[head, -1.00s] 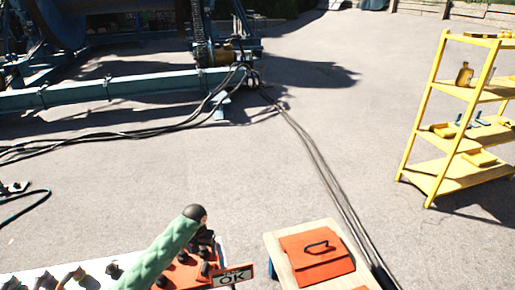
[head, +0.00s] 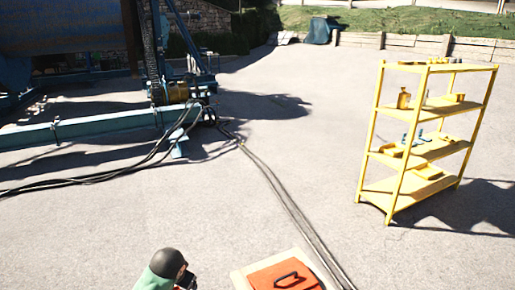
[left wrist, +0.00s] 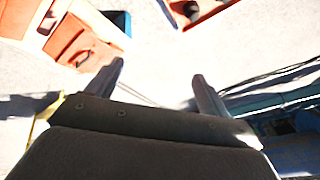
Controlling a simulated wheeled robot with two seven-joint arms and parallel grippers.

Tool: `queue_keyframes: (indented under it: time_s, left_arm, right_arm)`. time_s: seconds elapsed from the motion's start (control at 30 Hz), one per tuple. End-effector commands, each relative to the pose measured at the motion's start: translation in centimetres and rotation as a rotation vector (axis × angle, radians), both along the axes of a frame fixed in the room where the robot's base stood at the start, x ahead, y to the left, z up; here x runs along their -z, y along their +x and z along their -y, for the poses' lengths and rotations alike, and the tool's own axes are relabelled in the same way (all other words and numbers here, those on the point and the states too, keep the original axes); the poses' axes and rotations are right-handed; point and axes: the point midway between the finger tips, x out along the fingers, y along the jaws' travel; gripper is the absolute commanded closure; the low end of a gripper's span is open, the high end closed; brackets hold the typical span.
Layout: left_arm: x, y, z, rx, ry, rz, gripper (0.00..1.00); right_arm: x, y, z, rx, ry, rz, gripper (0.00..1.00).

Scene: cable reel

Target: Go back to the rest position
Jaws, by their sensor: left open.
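My left gripper (left wrist: 160,80) shows in the left wrist view with its two dark fingers spread apart. Nothing is between them, and pale, washed-out ground lies beyond. In the head view, a green piece with a dark rounded end (head: 168,263) reaches up from the bottom edge; I cannot tell whether it is part of my arm. My right gripper is in neither view.
A yellow shelf (head: 400,190) stands on the right. Black cables (head: 285,195) run from the blue frame (head: 85,127) across the paving. Open paving lies between.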

Motion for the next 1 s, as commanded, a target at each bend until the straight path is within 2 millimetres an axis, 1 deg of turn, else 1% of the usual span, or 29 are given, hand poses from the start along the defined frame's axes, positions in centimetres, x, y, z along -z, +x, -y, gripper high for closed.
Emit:
queue_keyframes:
  time_s: [0.03,0.2,0.37,0.5,0.57,0.73,0.83,1.0]
  left_arm:
    - [-0.2,-1.6,1.0,0.007,-0.012,0.013,0.2]
    - [-0.7,-6.6,3.2,0.01,-0.043,0.04,0.2]
    - [-0.7,-11.2,4.5,-0.009,-0.081,0.043,0.2]
    - [-0.2,-15.1,5.4,-0.031,-0.116,0.028,0.2]
    - [0.1,-16.7,5.7,-0.043,-0.131,0.018,0.2]
    - [1.2,-21.3,6.6,-0.071,-0.174,-0.028,0.2]
    - [2.2,-24.0,7.1,-0.087,-0.198,-0.067,0.2]
    - [4.8,-28.7,7.9,-0.119,-0.23,-0.154,0.2]
  right_arm:
    - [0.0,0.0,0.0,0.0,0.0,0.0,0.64]
    - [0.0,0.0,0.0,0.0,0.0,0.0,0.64]
    - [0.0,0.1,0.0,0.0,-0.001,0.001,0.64]
    - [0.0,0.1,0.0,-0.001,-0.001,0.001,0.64]
    - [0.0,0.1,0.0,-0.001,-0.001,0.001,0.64]
    - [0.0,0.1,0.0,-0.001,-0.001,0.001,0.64]
    - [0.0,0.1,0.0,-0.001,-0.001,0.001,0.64]
    - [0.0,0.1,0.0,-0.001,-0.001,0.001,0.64]
